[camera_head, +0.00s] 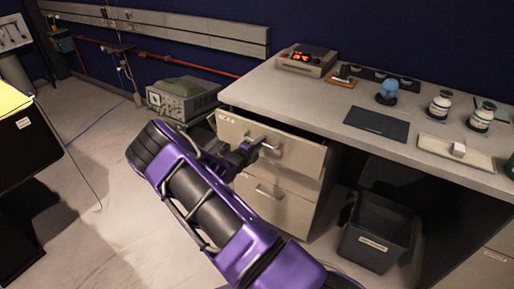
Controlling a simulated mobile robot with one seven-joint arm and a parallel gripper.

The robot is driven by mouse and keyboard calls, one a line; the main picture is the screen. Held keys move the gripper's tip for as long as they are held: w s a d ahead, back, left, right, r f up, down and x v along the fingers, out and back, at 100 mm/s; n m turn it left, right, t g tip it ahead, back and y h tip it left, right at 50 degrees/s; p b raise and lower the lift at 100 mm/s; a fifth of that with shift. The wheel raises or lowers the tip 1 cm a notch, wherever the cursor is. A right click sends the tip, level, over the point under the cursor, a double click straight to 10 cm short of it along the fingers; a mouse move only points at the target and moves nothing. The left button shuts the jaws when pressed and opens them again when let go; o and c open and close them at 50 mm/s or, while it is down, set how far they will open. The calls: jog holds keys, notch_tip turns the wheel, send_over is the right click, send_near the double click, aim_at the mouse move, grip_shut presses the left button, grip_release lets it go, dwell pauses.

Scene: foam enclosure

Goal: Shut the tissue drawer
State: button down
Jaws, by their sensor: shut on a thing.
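A beige drawer unit stands under the left end of the desk. Its top drawer (297,157) is pulled out past the lower fronts and has a small label at its upper left, too small to read. I cannot confirm from the label that it is the tissue drawer. The drawer's metal handle (272,151) is partly hidden by my gripper (257,147). My gripper is shut on this handle, with my purple arm reaching up from the bottom of the view. The drawer's contents are not visible. The lower drawers (262,205) look shut.
The desk (290,95) holds a device with a red display (306,60), a dark mat (377,124), several jars and a tray (455,152). A grey bin (377,232) stands right of the drawers. An instrument (183,98) sits behind my arm. Open floor lies left.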

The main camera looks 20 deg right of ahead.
dwell(0.3)
jog(key=c, duration=1.2)
grip_release()
jog(key=p+v, duration=0.1)
jog(key=v, duration=1.6)
jog(key=shift+s+a, duration=0.1)
jog(key=shift+a, duration=0.1)
jog(key=shift+r, duration=0.15)
